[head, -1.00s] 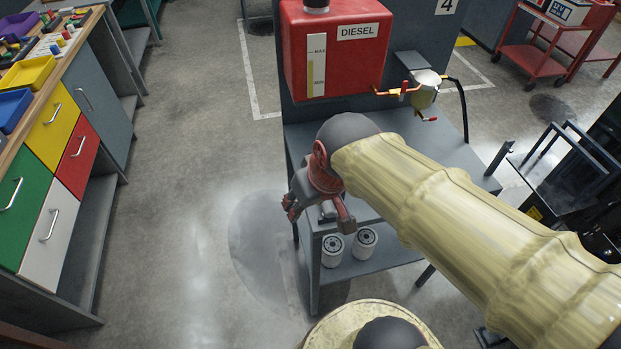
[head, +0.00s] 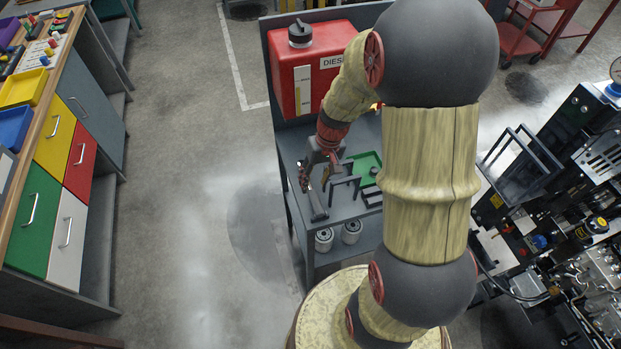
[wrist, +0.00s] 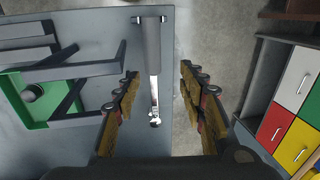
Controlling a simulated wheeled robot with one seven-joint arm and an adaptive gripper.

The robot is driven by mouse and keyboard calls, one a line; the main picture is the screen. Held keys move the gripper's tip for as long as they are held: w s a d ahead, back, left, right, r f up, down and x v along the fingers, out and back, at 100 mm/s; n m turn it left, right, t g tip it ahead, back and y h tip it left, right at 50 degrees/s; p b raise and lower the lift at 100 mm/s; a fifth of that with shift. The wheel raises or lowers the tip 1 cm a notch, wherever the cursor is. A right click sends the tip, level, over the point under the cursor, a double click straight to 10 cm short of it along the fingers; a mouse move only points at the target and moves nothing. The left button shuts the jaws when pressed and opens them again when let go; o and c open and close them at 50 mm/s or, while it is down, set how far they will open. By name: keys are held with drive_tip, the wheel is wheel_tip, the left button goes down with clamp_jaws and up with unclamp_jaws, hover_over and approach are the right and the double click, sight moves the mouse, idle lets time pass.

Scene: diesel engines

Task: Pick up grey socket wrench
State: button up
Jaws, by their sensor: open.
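A grey tool, which looks like the socket wrench (wrist: 151,52), lies on the grey workbench near its edge. It has a dark grey handle and a shiny silver end, with a short crosspiece at the top in the wrist view. It also shows in the head view (head: 318,206), partly below my gripper. My gripper (head: 316,180) points down above the bench at the tool. In the wrist view my gripper (wrist: 158,95) is open, with one finger on each side of the tool's silver end. Nothing is held between the fingers.
A green tray (wrist: 12,98) and dark grey bracket-like racks (wrist: 75,70) lie left of the tool in the wrist view. The red diesel tank (head: 300,70) stands at the back of the bench. White filters (head: 324,239) sit on the lower shelf. A drawer cabinet (head: 54,140) stands left across clear floor.

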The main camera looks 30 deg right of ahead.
sight(315, 195)
drive_tip(key=shift+s+d+f, duration=0.1)
drive_tip(key=shift+d+f, duration=0.2)
drive_tip(key=shift+f, duration=0.2)
drive_tip(key=f, duration=0.2)
drive_tip(key=f+b, duration=0.1)
drive_tip(key=f, duration=0.2)
drive_tip(key=a+f, duration=0.1)
drive_tip(key=f, duration=0.1)
drive_tip(key=shift+s+f+b, duration=0.1)
drive_tip(key=shift+f+b, duration=0.25)
drive_tip(key=shift+b, duration=0.05)
drive_tip(key=shift+r, duration=0.1)
drive_tip(key=shift+c, duration=0.4)
clamp_jaws()
